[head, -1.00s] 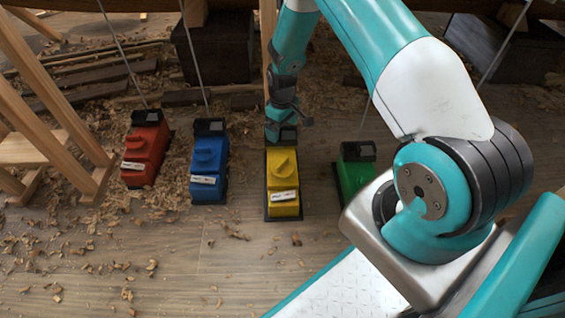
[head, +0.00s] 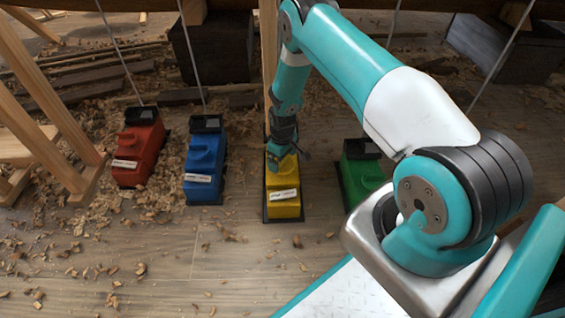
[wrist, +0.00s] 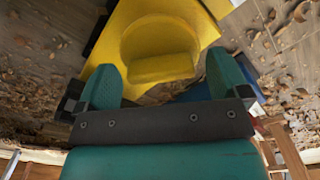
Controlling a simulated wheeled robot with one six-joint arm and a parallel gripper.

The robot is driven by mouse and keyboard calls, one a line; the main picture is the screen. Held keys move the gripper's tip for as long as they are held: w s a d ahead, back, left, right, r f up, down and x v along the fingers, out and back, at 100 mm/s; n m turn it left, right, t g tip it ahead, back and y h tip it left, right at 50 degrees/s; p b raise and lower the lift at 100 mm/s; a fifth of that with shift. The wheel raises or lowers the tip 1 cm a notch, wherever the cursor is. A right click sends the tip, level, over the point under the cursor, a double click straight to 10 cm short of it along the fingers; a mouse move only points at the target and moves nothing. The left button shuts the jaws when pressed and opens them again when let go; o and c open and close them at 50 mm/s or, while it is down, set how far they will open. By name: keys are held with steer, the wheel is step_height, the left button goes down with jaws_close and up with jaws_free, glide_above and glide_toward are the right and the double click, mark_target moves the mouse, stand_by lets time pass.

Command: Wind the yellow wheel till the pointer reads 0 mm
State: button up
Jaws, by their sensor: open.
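The yellow box (head: 283,208) stands on the floor with a white label on its near side, too small to read. Its yellow wheel (wrist: 158,42) shows in the wrist view as a round knob with a raised bar across it. My gripper (head: 280,156) is over the wheel and hides it in the head view. In the wrist view my gripper (wrist: 162,82) is open, one teal finger on each side of the bar, with gaps visible. I cannot see the pointer or its reading; the yellow box's far end is hidden by my arm.
A blue box (head: 204,162) and a red box (head: 139,156) stand left of the yellow one, and a green box (head: 361,174) stands close on its right. A wooden trestle (head: 50,140) is at the left. Shavings litter the floor; the near floor is otherwise clear.

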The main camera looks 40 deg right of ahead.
steer(key=shift+f, duration=0.15)
steer(key=c, duration=0.9)
steer(key=shift+c, duration=0.2)
steer(key=shift+m, duration=0.3)
steer(key=m+p, duration=0.2)
steer(key=m, duration=0.3)
steer(key=shift+p, duration=0.4)
steer(key=m+p, duration=0.1)
steer(key=m, duration=0.6)
steer(key=shift+p, duration=0.3)
